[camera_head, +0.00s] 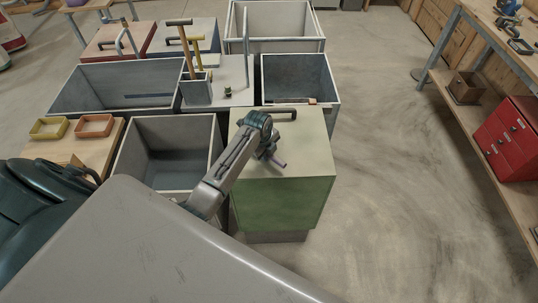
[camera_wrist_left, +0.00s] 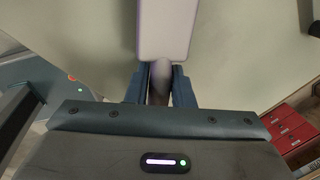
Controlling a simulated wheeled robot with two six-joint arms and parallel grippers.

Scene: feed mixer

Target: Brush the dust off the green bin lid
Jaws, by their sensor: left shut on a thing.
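The green bin (camera_head: 285,203) stands in the middle of the head view. Its pale lid (camera_head: 308,150) is closed and has a dark bar handle (camera_head: 285,110) near its far edge. My left gripper (camera_head: 268,150) is over the middle of the lid, shut on the handle of a brush. The pale lavender brush (camera_head: 278,162) shows small there. In the left wrist view, its broad back (camera_wrist_left: 167,30) lies ahead of the fingers (camera_wrist_left: 160,85), against the lid surface. Its bristles are hidden, and I cannot tell whether they touch the lid. No dust is clearly visible. My right gripper is out of view.
An open grey bin (camera_head: 168,122) stands left of the green bin, and another (camera_head: 297,70) stands behind it. A box with wooden-handled tools (camera_head: 196,92) stands farther back. A red drawer cabinet (camera_head: 510,135) stands on the shelf at right. The floor (camera_head: 385,160) between is clear.

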